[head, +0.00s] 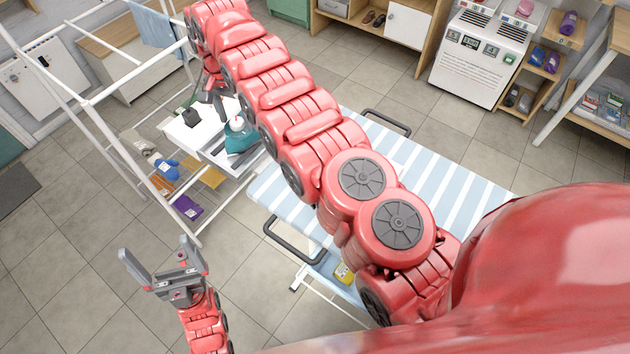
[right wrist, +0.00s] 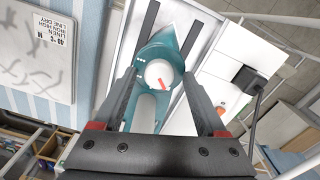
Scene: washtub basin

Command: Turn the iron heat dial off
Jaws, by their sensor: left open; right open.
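The teal iron (head: 240,139) sits on a white surface beside the striped ironing board, and it also shows in the right wrist view (right wrist: 187,38). Its white round heat dial (right wrist: 157,73) faces the wrist camera, with a red mark pointing toward the lower right of that picture. My right gripper (head: 213,92) reaches across the board to the iron. In the right wrist view its open fingers lie either side of the dial; whether they touch it I cannot tell. My left gripper (head: 157,250) is open and empty above the floor at lower left.
The striped ironing board (head: 467,170) lies under my right arm. A white-framed rack (head: 120,150) stands close on the left. A black box-shaped item (right wrist: 246,77) sits near the iron. A care-label panel (right wrist: 40,50) lies on the board. Open tiled floor is at lower left.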

